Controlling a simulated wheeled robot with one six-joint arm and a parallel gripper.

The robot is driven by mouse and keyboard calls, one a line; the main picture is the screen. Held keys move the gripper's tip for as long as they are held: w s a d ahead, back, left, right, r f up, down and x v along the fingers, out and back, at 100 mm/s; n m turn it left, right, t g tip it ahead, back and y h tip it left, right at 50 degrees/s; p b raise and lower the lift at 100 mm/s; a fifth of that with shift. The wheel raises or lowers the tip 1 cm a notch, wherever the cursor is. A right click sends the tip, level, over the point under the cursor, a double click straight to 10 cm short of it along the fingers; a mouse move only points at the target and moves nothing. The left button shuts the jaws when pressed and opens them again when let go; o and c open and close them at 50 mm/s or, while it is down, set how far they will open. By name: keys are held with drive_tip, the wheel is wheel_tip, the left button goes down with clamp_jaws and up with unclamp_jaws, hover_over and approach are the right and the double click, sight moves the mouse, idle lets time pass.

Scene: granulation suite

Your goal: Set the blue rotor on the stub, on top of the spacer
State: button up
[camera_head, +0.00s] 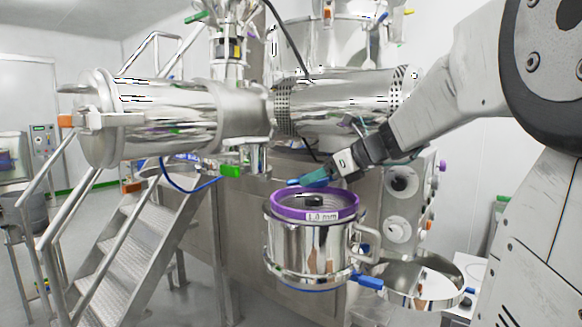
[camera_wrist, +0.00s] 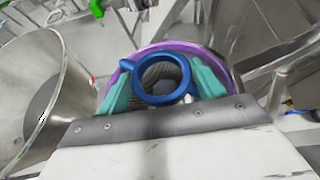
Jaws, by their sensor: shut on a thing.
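My gripper (camera_head: 318,177) has teal fingers and is shut on the blue rotor (camera_wrist: 162,78), a ring with short arms. In the head view the rotor (camera_head: 296,183) is a small blue piece at the fingertips, above the vessel with the purple rim (camera_head: 289,212). In the wrist view the purple rim (camera_wrist: 222,66) lies behind the rotor, and a grey mesh-like surface shows through the ring. A dark piece (camera_head: 313,201) sits in the middle of the vessel's opening; I cannot tell whether it is the spacer or the stub. The rotor looks apart from it.
The vessel (camera_head: 290,245) carries a "1.0 mm" label and has a side handle (camera_head: 369,243). A round steel pan (camera_head: 424,284) stands to its lower right. A horizontal steel cylinder (camera_head: 340,100) and a green-tagged outlet (camera_head: 232,171) are behind and above. Metal stairs (camera_head: 145,235) are left.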

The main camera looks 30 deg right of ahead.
sight(322, 202)
drive_tip(key=shift+f, duration=2.35)
drive_tip(key=shift+s+f, duration=0.2)
drive_tip(key=shift+f, duration=0.7)
drive_tip(key=o, duration=1.2)
drive_tip(key=shift+s, duration=0.1)
drive_tip(key=shift+o, duration=0.2)
drive_tip(key=shift+d, duration=0.1)
drive_tip(key=v, duration=0.6)
drive_tip(key=shift+d+r, duration=0.2)
drive_tip(key=shift+r, duration=0.15)
drive_tip(key=shift+s+d+r, duration=0.1)
drive_tip(key=shift+s+r, duration=0.5)
drive_tip(key=shift+r, duration=0.2)
